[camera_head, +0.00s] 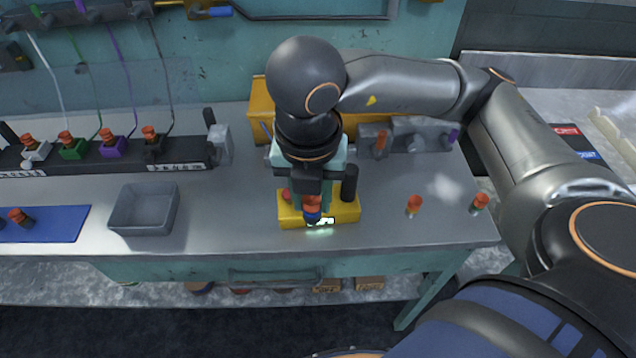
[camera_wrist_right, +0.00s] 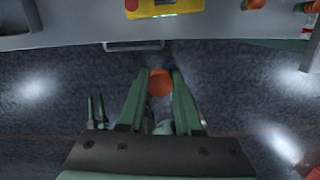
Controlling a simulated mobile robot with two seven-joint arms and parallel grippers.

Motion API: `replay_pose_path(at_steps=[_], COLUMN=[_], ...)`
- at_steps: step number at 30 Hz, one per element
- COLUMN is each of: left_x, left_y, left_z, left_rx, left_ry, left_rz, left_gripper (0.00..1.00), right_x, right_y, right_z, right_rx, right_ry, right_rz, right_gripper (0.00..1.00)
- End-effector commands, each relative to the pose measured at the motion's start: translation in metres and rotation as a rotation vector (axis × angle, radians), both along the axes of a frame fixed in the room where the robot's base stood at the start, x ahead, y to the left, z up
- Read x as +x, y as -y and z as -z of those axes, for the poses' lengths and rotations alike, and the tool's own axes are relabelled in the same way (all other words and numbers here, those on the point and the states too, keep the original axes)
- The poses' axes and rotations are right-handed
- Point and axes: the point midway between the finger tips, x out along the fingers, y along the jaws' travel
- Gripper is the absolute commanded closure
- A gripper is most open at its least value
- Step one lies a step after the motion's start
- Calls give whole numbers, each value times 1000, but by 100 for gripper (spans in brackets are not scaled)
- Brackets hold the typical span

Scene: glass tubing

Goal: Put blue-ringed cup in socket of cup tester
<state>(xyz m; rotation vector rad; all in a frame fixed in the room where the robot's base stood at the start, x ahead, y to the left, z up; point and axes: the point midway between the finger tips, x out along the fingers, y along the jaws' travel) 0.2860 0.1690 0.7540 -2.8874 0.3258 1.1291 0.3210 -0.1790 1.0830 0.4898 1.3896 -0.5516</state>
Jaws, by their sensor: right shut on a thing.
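The blue-ringed cup (camera_head: 312,214) has an orange top and a dark blue band. My right gripper (camera_head: 312,201) is shut on it; the wrist view shows its orange top (camera_wrist_right: 160,82) between the green fingers (camera_wrist_right: 158,88). The cup tester (camera_head: 347,213) is a yellow box with a lit display on its front, a red button at its left and a black upright post at its right. In the head view the cup overlaps the tester. In the right wrist view the tester (camera_wrist_right: 183,6) lies apart from the cup. The socket is hidden. My left gripper is out of view.
Two orange-topped cups (camera_head: 413,205) (camera_head: 480,202) stand right of the tester. A grey tray (camera_head: 121,222) and a blue mat (camera_head: 62,225) lie to the left. A black rack (camera_head: 185,157) holds several orange-topped pieces. A yellow box (camera_head: 262,120) stands behind. The bench between tray and tester is clear.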

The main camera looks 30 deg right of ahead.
Motion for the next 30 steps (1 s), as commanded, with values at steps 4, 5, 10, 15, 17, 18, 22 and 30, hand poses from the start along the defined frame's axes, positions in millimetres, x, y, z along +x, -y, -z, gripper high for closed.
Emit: replay_pose_path(at_steps=[4,5,10,15,17,18,22,30], left_x=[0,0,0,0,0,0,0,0], left_y=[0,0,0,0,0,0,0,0], left_z=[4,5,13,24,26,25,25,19], left_rx=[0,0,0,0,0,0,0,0], left_ry=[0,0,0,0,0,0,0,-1], left_rz=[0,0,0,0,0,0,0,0], left_gripper=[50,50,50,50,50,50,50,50], right_x=[26,32,64,83,87,90,95,99], right_y=[23,27,52,65,69,71,74,79], right_z=[19,22,45,75,80,81,87,120], right_rx=[-1,-1,-1,0,0,0,-2,-2], right_ry=[-9,-8,-9,-6,-6,-4,-3,-4], right_rz=[12,11,6,1,1,0,-1,-2], right_gripper=[100,100,100,100,100,100,100,100])
